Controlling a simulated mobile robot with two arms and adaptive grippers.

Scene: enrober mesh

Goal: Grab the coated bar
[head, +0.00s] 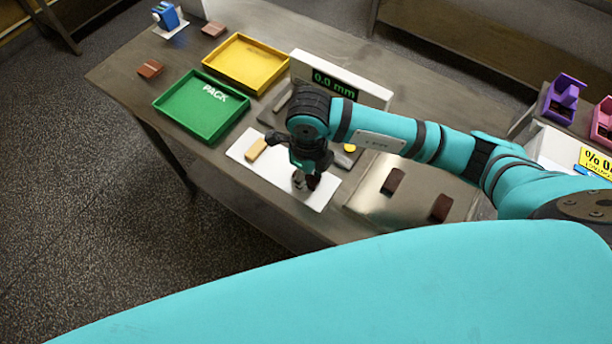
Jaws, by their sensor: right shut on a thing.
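My right gripper (306,183) reaches down over the front right part of a white board (278,170). It is shut on a dark brown coated bar (314,181), of which only a small part shows beside the fingers. Two more dark brown bars, one (393,181) nearer the gripper and one (441,207) further right, lie on a shiny metal plate (368,196) to the right of the board. A tan, uncoated-looking bar (255,150) lies on the left part of the white board. My left gripper is out of view.
A green tray marked PACK (166,105) and a yellow tray (235,81) stand at the back left. A display reading 0.0 mm (334,82) stands behind my right arm. Brown pieces (150,69) and a blue device (166,15) lie further left. Purple (563,92) and pink holders (602,120) stand right.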

